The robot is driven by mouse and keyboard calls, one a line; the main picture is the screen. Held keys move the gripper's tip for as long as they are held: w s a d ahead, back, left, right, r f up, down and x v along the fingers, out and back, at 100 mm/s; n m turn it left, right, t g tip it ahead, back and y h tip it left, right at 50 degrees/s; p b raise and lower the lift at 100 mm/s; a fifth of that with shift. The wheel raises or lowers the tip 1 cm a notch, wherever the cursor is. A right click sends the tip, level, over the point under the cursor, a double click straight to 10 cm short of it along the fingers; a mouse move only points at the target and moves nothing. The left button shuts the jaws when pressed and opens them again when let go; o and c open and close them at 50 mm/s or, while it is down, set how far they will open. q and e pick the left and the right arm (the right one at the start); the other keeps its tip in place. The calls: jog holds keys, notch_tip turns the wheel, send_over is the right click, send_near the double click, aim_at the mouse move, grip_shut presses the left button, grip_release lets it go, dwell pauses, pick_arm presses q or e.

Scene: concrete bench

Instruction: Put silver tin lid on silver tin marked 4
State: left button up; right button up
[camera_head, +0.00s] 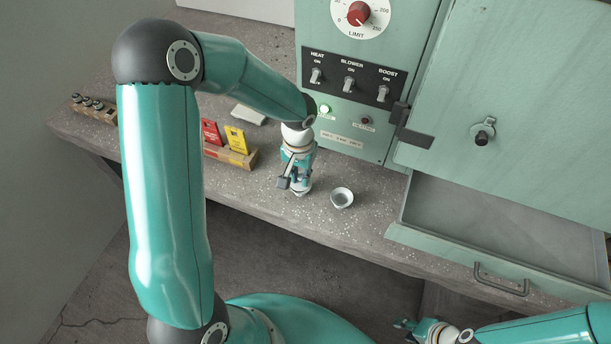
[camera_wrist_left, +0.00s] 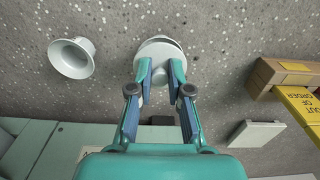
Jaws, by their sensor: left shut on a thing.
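My left gripper (camera_head: 297,184) points down just above the bench, left of a small white flared cup (camera_head: 342,197). In the left wrist view its fingers (camera_wrist_left: 159,83) are shut on the narrow knob of a pale round lid, which I take for the silver tin lid (camera_wrist_left: 158,48). A darker rim shows just past the lid's far edge; whether this is a tin beneath it I cannot tell. No mark 4 is readable. My right gripper (camera_head: 405,326) is low at the bottom of the head view, away from the bench; its jaws are too small to judge.
The flared cup also stands beside the lid in the wrist view (camera_wrist_left: 72,58). A wooden holder (camera_head: 236,154) with red and yellow tags is left of my gripper. A green control cabinet (camera_head: 345,128) stands behind; an open drawer (camera_head: 480,262) juts out at right.

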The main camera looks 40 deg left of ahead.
aim_at(300, 177)
pick_arm(q)
jog(key=shift+f+b, duration=0.8)
jog(key=shift+b, duration=0.1)
jog(key=o, duration=0.8)
jog(key=shift+r, duration=0.15)
notch_tip(300, 177, up, 12)
jog(key=shift+f, duration=0.15)
